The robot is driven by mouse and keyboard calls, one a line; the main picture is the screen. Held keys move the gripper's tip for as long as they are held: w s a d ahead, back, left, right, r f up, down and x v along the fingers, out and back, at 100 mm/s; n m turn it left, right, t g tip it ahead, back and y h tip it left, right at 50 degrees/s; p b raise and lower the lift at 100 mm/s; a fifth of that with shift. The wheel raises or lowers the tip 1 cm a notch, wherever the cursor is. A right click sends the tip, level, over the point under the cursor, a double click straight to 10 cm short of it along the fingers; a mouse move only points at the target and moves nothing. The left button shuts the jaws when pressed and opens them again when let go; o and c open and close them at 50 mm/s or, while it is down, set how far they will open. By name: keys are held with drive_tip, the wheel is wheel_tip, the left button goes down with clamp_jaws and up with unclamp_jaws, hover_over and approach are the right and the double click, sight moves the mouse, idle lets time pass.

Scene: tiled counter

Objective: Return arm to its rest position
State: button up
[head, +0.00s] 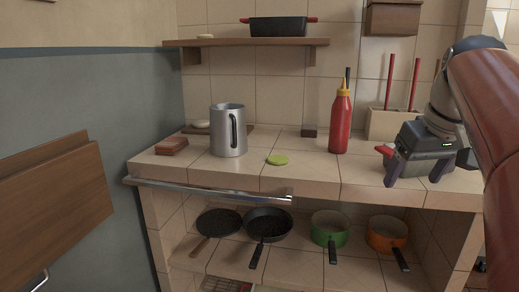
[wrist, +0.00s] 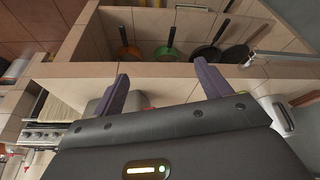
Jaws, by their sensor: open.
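My gripper (head: 415,178) hangs over the right part of the tiled counter (head: 315,170), its two dark purple fingers spread apart and pointing down. In the wrist view my gripper (wrist: 160,80) shows both fingers apart with nothing held between them. My reddish-brown arm comes in from the right edge of the head view. A red part (head: 384,150) of some object shows just behind the gripper; the rest of it is hidden.
A metal mug (head: 228,132), green disc (head: 278,159), red bottle (head: 341,122) and reddish block (head: 172,146) stand on the counter. A utensil holder (head: 385,124) is behind my gripper. Pans, including a green one (head: 329,232), sit below. A metal rail (head: 210,190) edges the counter.

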drive_tip(key=s+a+f, duration=0.7)
drive_tip(key=f, duration=0.4)
drive_tip(key=s+a+f+t, duration=0.1)
drive_tip(key=s+a+f, duration=0.6)
drive_tip(key=f, duration=0.4)
drive_tip(key=shift+s+f+m, duration=0.25)
drive_tip(key=shift+s+m, duration=0.15)
drive_tip(key=shift+c, duration=0.5)
